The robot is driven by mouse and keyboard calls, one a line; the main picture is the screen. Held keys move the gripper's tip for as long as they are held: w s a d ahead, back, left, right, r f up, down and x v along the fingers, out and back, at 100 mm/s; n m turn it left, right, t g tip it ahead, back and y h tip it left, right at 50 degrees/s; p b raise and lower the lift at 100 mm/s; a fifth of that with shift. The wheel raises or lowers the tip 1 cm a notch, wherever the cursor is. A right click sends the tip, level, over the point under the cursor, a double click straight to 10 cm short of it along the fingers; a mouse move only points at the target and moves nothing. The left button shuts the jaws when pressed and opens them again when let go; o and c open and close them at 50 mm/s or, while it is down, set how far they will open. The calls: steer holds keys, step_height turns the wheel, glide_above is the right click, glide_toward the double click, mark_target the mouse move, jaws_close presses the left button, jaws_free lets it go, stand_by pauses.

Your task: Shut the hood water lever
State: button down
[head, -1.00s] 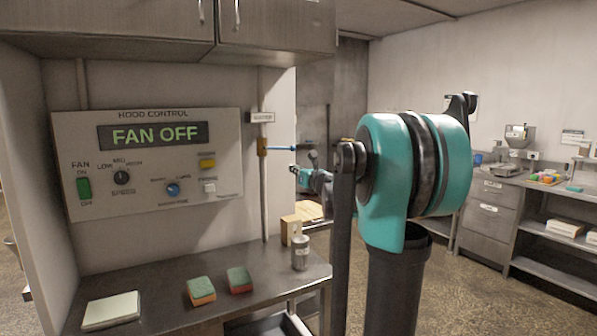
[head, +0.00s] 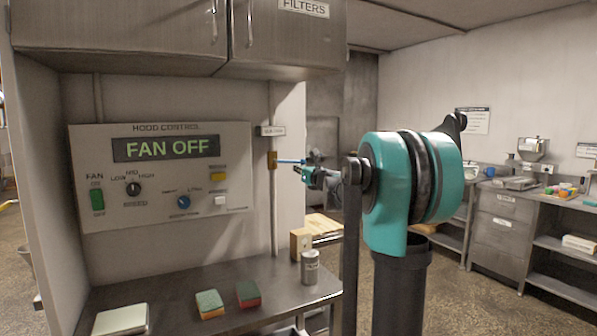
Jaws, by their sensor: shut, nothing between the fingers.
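The hood water lever (head: 290,161) is a thin blue handle on a brass valve (head: 272,160) on the vertical pipe right of the hood control panel. It sticks out sideways to the right, roughly across the pipe. My gripper (head: 298,170) is small in view, dark and teal, shut and empty. It is just below and right of the lever's outer end. Contact between them cannot be told. My arm hides part of the area behind it.
The hood control panel (head: 160,175) reads FAN OFF. Below it, the steel counter (head: 170,287) holds a grey canister (head: 310,267), two sponges and a pad (head: 121,319). Cabinets (head: 120,35) hang above. Open floor lies to the right.

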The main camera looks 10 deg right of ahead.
steer(key=shift+w+d+r, duration=0.1)
steer(key=shift+w+r, duration=0.1)
steer(key=shift+r, duration=0.65)
steer(key=shift+f, duration=0.1)
